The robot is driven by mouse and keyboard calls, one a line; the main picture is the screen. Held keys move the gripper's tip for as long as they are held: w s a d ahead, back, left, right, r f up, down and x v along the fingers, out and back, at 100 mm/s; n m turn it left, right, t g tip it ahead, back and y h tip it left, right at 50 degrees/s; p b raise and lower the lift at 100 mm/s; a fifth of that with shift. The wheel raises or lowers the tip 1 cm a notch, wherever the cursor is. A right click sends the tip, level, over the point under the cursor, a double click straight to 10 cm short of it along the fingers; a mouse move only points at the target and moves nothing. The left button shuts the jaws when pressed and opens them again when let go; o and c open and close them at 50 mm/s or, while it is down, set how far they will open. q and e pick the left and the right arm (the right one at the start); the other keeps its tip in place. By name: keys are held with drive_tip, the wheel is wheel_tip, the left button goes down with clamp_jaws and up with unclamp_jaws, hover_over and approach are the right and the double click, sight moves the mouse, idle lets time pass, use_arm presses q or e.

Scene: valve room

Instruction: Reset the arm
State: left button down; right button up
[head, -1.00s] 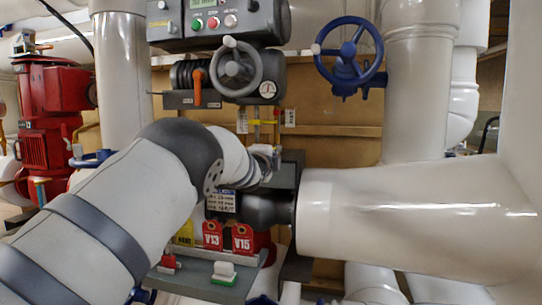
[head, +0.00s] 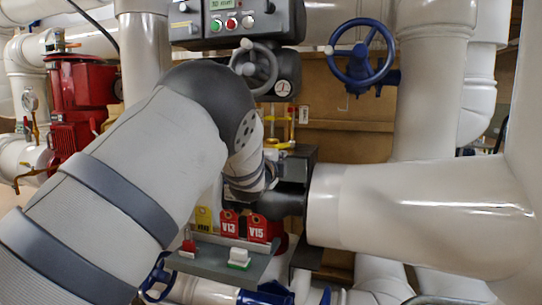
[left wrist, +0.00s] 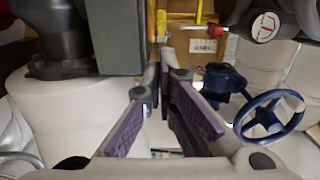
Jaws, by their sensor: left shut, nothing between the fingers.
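My left arm (head: 130,185) comes in from the left in the head view and bends down at a dark joint; its gripper is hidden there behind the arm. In the left wrist view the left gripper (left wrist: 160,90) shows two fingers with purple pads, shut and empty. Its fingertips point toward a yellow pipe (left wrist: 151,40) and a grey box (left wrist: 118,35); I cannot tell whether they touch. My right gripper is not in view.
A grey control box (head: 250,22) has coloured buttons above a grey handwheel. A blue handwheel (head: 361,70) is right of it. Red tags V13 (head: 228,223) and V15 (head: 259,229) hang above a grey shelf (head: 215,253). A large white pipe (head: 420,210) blocks the right.

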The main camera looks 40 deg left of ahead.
use_arm(q)
drive_tip(key=shift+v, duration=1.15)
drive_tip(key=shift+f, duration=0.1)
